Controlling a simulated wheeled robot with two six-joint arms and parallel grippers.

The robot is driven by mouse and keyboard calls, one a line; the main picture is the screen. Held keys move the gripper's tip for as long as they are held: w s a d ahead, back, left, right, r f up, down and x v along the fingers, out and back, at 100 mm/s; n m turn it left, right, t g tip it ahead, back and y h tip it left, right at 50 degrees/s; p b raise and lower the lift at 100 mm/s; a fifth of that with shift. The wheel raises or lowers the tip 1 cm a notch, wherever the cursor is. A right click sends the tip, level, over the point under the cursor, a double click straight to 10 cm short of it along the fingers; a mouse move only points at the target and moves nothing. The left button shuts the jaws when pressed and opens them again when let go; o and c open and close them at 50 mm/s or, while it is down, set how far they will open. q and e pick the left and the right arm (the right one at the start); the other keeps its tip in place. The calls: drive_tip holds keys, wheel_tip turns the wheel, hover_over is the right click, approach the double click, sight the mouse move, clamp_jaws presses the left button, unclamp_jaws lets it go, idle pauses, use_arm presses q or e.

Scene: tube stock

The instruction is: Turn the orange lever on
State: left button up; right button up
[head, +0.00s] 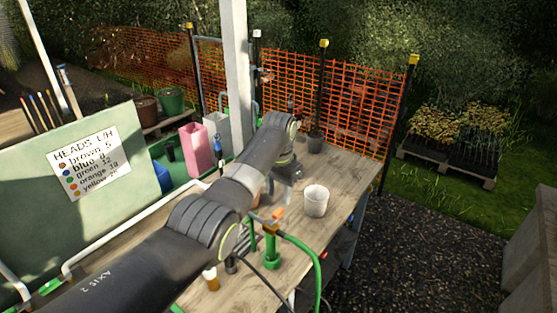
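The orange lever (278,214) sits on top of a green tap (271,246) that stands on the wooden bench. A green hose runs from the tap to the right and down. My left arm reaches across from the lower left, and my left gripper (284,190) hangs over the bench, above and behind the lever in the picture. The gripper looks apart from the lever. Its fingers are small and partly hidden by my arm, so their opening is unclear. My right gripper is out of view.
A white cup (316,201) stands right of the gripper, with a dark pot (315,142) farther back. A brown bottle (211,278) stands near the front. A pink container (196,148) and a white post (236,80) are behind my arm. The bench's right side is mostly clear.

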sight(279, 212)
use_arm(q)
wheel_tip(279, 212, up, 11)
drive_tip(key=b, duration=0.3)
drive_tip(key=shift+r, duration=0.15)
drive_tip(key=shift+s, duration=0.1)
